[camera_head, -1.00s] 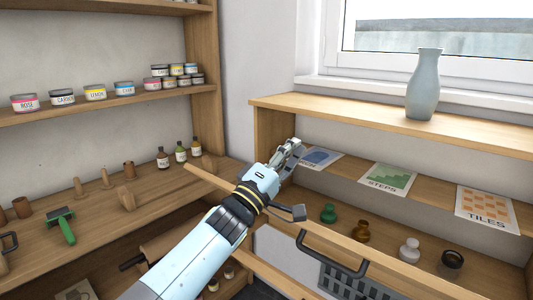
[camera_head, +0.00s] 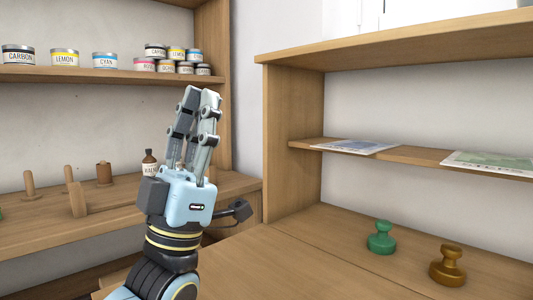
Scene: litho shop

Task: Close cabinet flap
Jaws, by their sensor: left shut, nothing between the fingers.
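The wooden cabinet (camera_head: 292,140) stands at the right, its front open. Its flap (camera_head: 255,268) is folded down and lies about level with the cabinet floor, meeting it along a thin seam. The flap's lower part runs out of the picture, and its handle is not in view. My left gripper (camera_head: 203,92) is shut and empty, fingers pointing up, left of the cabinet opening. My left forearm hides part of the flap's left side. I cannot tell whether the arm touches the flap. My right gripper is not in view.
A green stamp (camera_head: 381,238) and a brown stamp (camera_head: 447,266) stand on the cabinet floor. Printed sheets (camera_head: 355,147) lie on its inner shelf. At the left, a bench (camera_head: 60,232) holds wooden tools and a bottle (camera_head: 149,163); ink jars (camera_head: 105,60) line the shelf above.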

